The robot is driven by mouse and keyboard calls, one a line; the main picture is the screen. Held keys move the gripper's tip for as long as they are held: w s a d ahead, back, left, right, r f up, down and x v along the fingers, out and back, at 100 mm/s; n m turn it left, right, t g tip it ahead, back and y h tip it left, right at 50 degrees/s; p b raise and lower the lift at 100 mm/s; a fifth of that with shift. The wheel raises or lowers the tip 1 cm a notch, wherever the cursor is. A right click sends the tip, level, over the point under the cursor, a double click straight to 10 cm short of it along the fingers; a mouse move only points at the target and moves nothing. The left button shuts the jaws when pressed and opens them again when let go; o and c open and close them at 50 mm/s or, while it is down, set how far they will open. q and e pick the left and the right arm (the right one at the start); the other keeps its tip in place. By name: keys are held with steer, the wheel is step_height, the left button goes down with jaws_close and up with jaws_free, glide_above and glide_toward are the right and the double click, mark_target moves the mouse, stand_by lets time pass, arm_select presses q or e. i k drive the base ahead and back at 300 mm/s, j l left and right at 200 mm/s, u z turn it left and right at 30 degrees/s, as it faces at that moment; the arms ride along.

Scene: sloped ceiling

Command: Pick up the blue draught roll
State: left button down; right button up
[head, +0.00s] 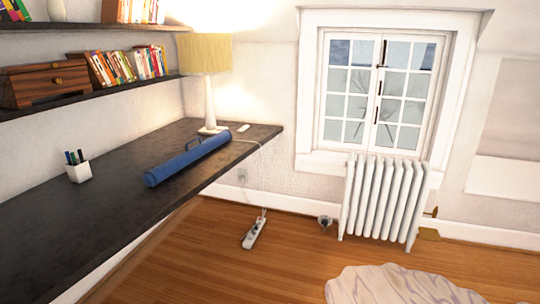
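The blue draught roll (187,160) is a long blue cylinder with a loop handle on its far side. It lies on the dark desk (120,215), slanting from near the front edge towards the lamp. Nothing is holding it. Neither of my grippers shows in the head view.
A lit lamp (208,100) stands just behind the roll's far end, with a small white item (243,128) beside it. A white pen cup (78,172) stands left. Shelves (100,88) overhang the desk. A power strip (255,233), radiator (382,198) and crumpled cloth (400,287) are right.

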mark_target(152, 178)
steer(key=i+u, duration=0.2)
steer(key=i, duration=0.25)
steer(key=i+l+u, duration=0.2)
steer(key=i, duration=0.2)
steer(key=i+l+u, duration=0.2)
steer(key=i, duration=0.2)
steer(key=i+l+u, duration=0.2)
steer(key=i, duration=0.2)
